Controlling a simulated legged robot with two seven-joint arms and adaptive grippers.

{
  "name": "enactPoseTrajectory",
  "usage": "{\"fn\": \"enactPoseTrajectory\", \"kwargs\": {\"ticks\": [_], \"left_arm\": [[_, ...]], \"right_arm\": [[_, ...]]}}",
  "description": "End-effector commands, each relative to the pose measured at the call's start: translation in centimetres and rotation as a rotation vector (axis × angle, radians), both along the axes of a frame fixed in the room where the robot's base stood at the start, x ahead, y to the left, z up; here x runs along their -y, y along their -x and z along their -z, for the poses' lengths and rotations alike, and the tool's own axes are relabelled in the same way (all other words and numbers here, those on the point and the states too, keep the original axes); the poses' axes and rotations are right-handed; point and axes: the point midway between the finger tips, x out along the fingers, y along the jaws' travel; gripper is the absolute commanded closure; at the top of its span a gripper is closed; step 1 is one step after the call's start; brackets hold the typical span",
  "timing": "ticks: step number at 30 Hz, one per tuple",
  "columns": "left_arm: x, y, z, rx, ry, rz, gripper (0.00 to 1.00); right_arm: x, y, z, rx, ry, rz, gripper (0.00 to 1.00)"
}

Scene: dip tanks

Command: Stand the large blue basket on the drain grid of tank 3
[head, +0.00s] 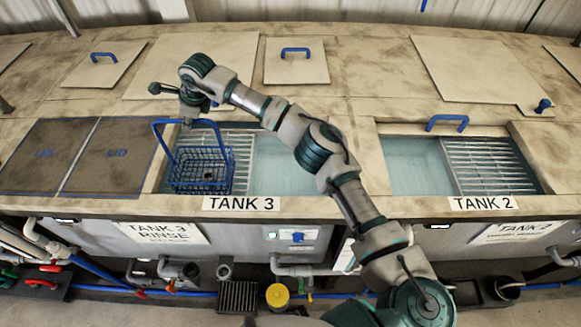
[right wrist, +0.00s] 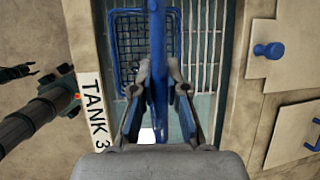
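The large blue basket (head: 203,172) is a wire basket with a tall handle (head: 160,140). In the head view it appears upright over the front part of tank 3's drain grid (head: 240,150). My right gripper (head: 192,108) is above it. In the right wrist view the tips of my right gripper (right wrist: 158,75) close on the blue handle (right wrist: 157,30), with the basket (right wrist: 125,45) below and the grid (right wrist: 206,50) beside it. Whether the basket's bottom touches the grid cannot be told. My left gripper is not recognisable in either view.
Tank 3's open liquid (head: 285,165) lies right of the grid. Two dark lids (head: 115,155) lie left of the opening. Tank 2 (head: 415,165) is open at the right with its own empty grid (head: 490,165). Loose covers (head: 297,62) with blue handles lie behind.

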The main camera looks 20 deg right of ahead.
Motion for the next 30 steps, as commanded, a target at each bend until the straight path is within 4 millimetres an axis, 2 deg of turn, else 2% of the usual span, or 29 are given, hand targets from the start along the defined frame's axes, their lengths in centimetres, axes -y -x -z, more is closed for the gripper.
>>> {"fn": "enactPoseTrajectory", "kwargs": {"ticks": [1,3,11,14,17,27,30], "left_arm": [[0.0,0.0,0.0,0.0,0.0,0.0,0.54],[0.0,0.0,0.0,0.0,0.0,0.0,0.54],[-0.1,0.1,0.0,-0.001,-0.001,0.0,0.54],[-0.1,0.2,0.0,0.001,-0.001,-0.001,0.54],[-0.1,0.1,0.0,0.001,-0.001,0.0,0.54],[0.0,0.1,0.0,0.002,0.0,0.0,0.54],[0.0,0.1,0.0,0.001,0.0,0.0,0.54]], "right_arm": [[0.0,0.0,-0.2,0.002,-0.001,-0.001,0.73],[0.0,0.0,-0.1,0.001,-0.001,-0.001,0.58],[0.0,0.0,0.1,-0.003,0.002,0.0,0.58],[0.2,0.1,-0.4,-0.001,0.001,0.0,0.58],[0.6,0.5,-1.7,0.001,0.0,0.0,0.58],[2.8,2.8,-8.3,0.002,0.0,0.001,0.58],[3.2,3.2,-9.6,0.001,0.001,0.0,0.58]]}}
